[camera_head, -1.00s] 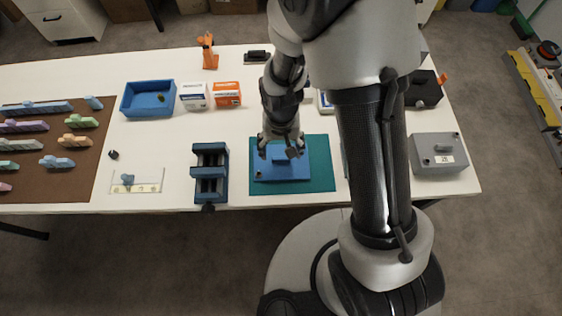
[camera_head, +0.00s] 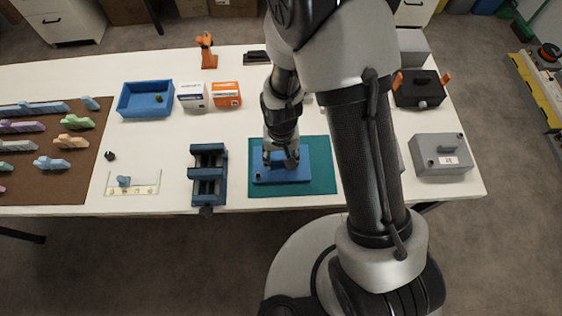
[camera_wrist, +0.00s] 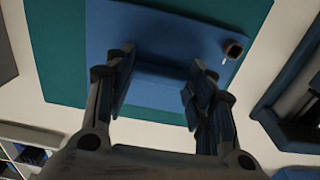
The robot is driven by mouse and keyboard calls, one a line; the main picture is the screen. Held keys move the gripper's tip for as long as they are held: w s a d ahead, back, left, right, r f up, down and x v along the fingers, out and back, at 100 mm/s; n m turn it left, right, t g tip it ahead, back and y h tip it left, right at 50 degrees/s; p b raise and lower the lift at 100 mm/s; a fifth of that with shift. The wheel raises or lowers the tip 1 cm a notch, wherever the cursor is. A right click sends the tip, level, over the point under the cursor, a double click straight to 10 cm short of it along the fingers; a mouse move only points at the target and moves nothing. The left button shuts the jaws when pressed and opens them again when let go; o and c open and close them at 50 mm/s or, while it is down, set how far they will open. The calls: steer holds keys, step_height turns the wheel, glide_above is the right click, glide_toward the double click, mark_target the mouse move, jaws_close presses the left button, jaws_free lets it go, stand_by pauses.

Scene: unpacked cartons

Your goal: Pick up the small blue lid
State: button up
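The small blue lid (camera_head: 285,177) lies flat on a teal mat (camera_head: 325,181) near the table's front edge. It has a raised block handle and a small dark knob at one corner. In the wrist view the lid's plate (camera_wrist: 160,32) fills the upper middle, with the handle (camera_wrist: 158,82) between my fingers. My gripper (camera_head: 281,160) is down over the lid, and its two fingers (camera_wrist: 157,84) stand apart on either side of the handle. Contact with the handle is not clear. The fingers partly hide the handle in the head view.
A dark blue vise-like fixture (camera_head: 208,180) stands left of the mat. A grey lidded box (camera_head: 440,165) sits to the right. A blue tray (camera_head: 128,112) and small cartons (camera_head: 226,95) are farther back. My arm covers the table right of the mat.

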mark_target(281, 159)
steer(key=c, duration=0.6)
steer(key=shift+c, duration=0.2)
steer(key=shift+r, duration=0.1)
step_height(281, 159, up, 20)
steer(key=p, duration=0.6)
steer(key=shift+p, duration=0.4)
